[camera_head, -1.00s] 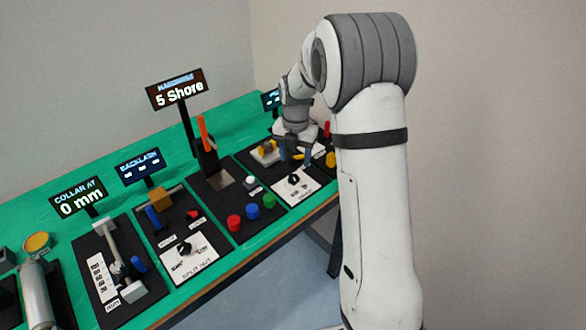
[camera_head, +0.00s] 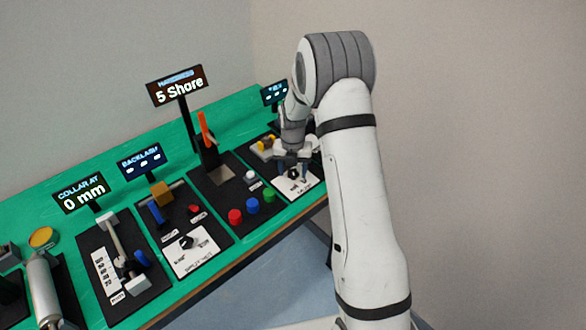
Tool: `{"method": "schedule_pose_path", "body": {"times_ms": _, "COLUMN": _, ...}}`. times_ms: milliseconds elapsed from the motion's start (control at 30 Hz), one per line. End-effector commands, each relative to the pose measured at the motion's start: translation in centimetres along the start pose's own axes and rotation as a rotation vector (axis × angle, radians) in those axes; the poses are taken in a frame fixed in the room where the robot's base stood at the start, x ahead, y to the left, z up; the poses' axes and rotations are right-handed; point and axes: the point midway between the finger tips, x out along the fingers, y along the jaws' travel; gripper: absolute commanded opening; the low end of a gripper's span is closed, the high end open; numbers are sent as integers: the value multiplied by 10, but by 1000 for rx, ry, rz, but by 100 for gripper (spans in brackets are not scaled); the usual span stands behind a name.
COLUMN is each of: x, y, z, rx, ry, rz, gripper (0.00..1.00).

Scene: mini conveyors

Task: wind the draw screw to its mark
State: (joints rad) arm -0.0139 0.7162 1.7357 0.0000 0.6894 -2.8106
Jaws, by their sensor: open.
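The station that looks like the draw screw has a pale rod (camera_head: 115,236) on a black panel (camera_head: 152,290) at the lower left. I cannot make out a mark on the scale. My gripper (camera_head: 292,168) is open, far to the right of it, pointing down over a white dial card (camera_head: 297,188) with a black knob. I cannot tell whether the fingers touch the knob.
Red (camera_head: 235,216), blue (camera_head: 253,205) and green (camera_head: 268,196) buttons are near the front edge. A metal cylinder (camera_head: 43,288) is at far left.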

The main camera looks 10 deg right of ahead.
Motion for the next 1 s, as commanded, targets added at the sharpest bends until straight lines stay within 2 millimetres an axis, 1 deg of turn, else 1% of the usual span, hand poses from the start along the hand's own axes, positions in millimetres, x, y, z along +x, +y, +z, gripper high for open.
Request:
{"method": "schedule_pose_path", "body": {"times_ms": 133, "x": 0, "y": -1, "z": 0, "rx": 1, "ry": 0, "rz": 0, "gripper": 54}}
{"method": "schedule_pose_path", "body": {"times_ms": 167, "x": 0, "y": -1, "z": 0, "rx": 2, "ry": 0, "rz": 0, "gripper": 53}}
{"method": "schedule_pose_path", "body": {"times_ms": 600, "x": 0, "y": -1, "z": 0, "rx": 2, "ry": 0, "rz": 0, "gripper": 17}}
{"method": "schedule_pose_path", "body": {"times_ms": 700, "x": 0, "y": -1, "z": 0, "rx": 2, "ry": 0, "rz": 0, "gripper": 10}}
{"method": "schedule_pose_path", "body": {"times_ms": 1000, "x": 0, "y": 0, "z": 0, "rx": 44, "ry": 0, "rz": 0, "gripper": 10}}
